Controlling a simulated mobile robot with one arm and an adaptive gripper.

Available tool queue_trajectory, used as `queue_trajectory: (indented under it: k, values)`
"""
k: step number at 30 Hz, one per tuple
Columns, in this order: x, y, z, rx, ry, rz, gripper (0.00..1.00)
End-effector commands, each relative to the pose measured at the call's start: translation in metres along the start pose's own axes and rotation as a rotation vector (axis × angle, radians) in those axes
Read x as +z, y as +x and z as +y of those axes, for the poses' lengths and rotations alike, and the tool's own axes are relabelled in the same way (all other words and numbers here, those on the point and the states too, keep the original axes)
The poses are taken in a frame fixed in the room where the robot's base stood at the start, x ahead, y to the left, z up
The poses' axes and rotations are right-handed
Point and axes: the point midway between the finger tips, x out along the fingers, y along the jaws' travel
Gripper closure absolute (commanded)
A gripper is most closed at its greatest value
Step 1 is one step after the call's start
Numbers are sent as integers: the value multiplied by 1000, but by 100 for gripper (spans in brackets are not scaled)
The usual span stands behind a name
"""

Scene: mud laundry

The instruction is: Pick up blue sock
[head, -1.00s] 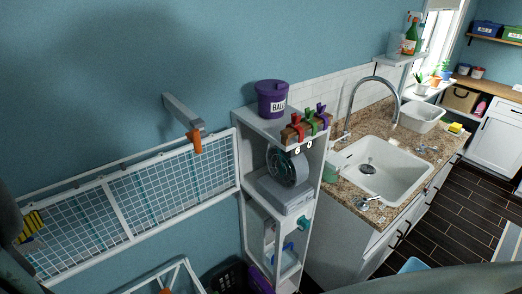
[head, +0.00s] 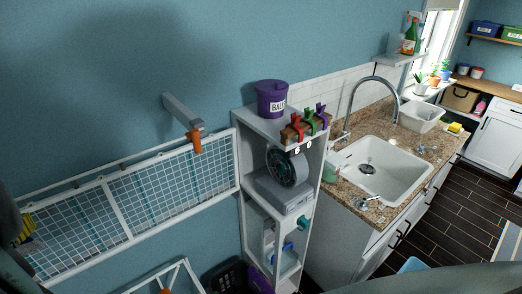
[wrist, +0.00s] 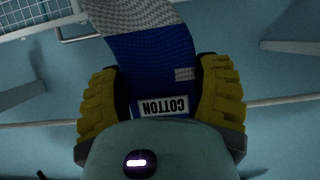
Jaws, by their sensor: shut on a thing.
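The blue sock (wrist: 150,60) shows in the wrist view, with a grey knitted part at the top and a label reading COTTON. My gripper (wrist: 162,98) has its yellow ridged fingers closed on either side of the sock. The sock extends up beyond the fingertips in that view, and its top runs out of the frame. In the head view only a bit of a yellow finger shows at the far left edge, and I cannot make out the sock there.
A white wall-mounted drying rack (head: 125,210) spans the left. A shelf tower (head: 243,185) with a purple bin (head: 271,98) and colored clips (head: 308,122) stands beside the sink (head: 375,170). A dark basket (head: 224,277) is below. Dark floor is open at right.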

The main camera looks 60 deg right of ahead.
Motion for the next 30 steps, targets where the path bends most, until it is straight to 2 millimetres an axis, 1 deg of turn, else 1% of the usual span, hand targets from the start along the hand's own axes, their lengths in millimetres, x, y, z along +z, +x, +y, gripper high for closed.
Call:
queue_trajectory:
  k: [5,8,11,20,24,30]
  values:
    - [-6,-2,0,-1,1,1,62]
    - [-15,-6,0,0,1,1,63]
    - [-28,-11,0,-1,1,2,62]
    - [-83,-34,0,-1,2,4,62]
    - [-111,-45,-1,-2,3,6,62]
    - [-144,-59,0,0,3,6,62]
